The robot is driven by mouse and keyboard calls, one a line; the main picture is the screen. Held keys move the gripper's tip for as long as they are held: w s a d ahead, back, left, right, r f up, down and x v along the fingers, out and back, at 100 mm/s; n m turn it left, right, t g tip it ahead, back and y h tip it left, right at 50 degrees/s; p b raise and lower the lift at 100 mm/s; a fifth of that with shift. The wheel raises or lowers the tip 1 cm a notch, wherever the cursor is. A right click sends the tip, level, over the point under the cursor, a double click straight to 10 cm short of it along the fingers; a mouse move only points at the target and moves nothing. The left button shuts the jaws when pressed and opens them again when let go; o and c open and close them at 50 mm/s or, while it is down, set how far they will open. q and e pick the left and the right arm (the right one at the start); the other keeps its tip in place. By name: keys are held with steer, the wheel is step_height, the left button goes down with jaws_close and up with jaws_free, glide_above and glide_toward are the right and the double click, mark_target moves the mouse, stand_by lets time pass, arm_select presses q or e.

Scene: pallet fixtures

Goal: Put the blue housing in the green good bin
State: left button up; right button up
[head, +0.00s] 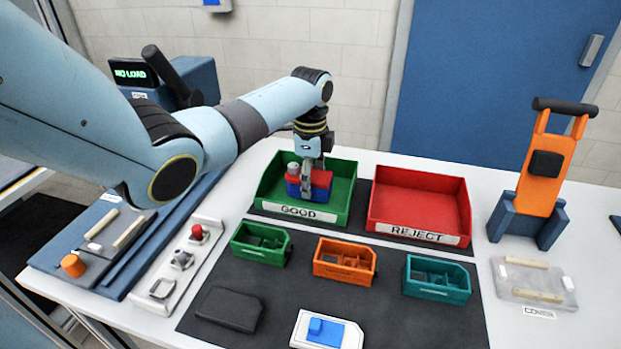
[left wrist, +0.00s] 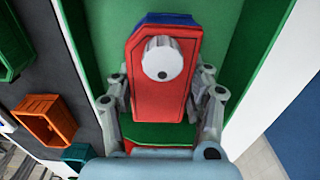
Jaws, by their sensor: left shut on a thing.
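The blue housing (head: 320,194) shows as a blue body under a red top with a pale round knob. My left gripper (head: 309,180) is shut on it, inside the walls of the green good bin (head: 341,187). In the left wrist view the fingers (left wrist: 162,105) stand on either side of the red top, and a blue edge of the housing (left wrist: 165,19) shows beyond it. The green bin floor (left wrist: 222,60) lies beneath. I cannot tell whether the housing touches the floor. My right gripper is out of view.
The red reject bin (head: 420,198) stands right beside the green bin. Green (head: 261,243), orange (head: 344,262) and teal (head: 437,278) small trays sit in front on the dark mat. A white plate with a blue block (head: 326,331) lies nearer. An orange handled tool (head: 541,170) stands at right.

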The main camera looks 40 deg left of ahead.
arm_select(q)
steer(key=o, duration=1.2)
steer(key=shift+f, duration=0.1)
steer(key=shift+o, duration=0.2)
step_height(320, 180, up, 12)
steer(key=shift+b, duration=0.4)
steer(key=shift+s, duration=0.1)
